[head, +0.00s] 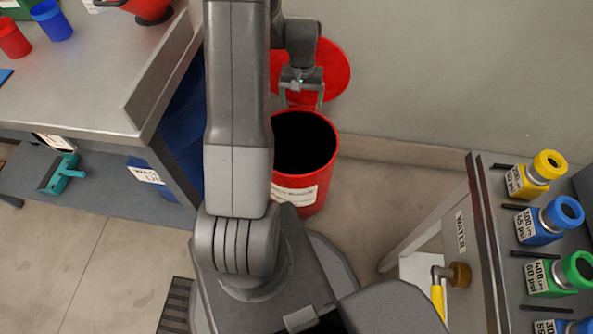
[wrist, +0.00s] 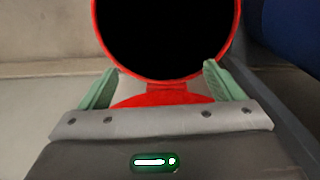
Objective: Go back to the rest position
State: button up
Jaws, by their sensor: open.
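My gripper (head: 303,98) is at the end of my raised arm in the head view, above the mouth of a red bin (head: 318,190). The bin's round red lid (head: 332,72) stands open behind the gripper. What lies inside the bin is too dark to see.
A steel table (head: 95,70) at the left holds red and blue cups. A teal tool (head: 63,175) lies on its lower shelf. At the right, a rack (head: 478,215) carries several colored fittings, with a yellow-handled valve (head: 438,300) beside it. Floor is clear at lower left.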

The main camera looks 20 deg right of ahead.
jog(key=shift+f, duration=0.1)
notch_tip(320, 180, down, 9)
jog(key=shift+f+b, duration=0.2)
jog(key=shift+b, duration=0.2)
dwell(0.6)
jog(key=shift+f, duration=0.1)
